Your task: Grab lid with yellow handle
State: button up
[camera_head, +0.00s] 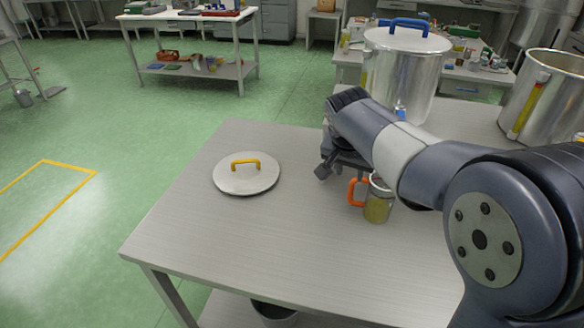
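A round metal lid with a yellow arched handle (246,178) lies flat on the left part of the grey table. My gripper (322,174) is to the right of the lid and apart from it, above the table. My arm hides most of the gripper, and only a dark finger part shows, so I cannot tell whether it is open. Nothing touches the yellow handle.
A mug with an orange handle (378,198) stands close to my gripper and arm. A tall pot (385,75) with a blue-handled lid (408,40) and another open pot (545,95) stand behind. The grey table (270,245) is clear in front of the lid.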

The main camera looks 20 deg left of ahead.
aim_at(243, 173)
jog(key=j, duration=2.45)
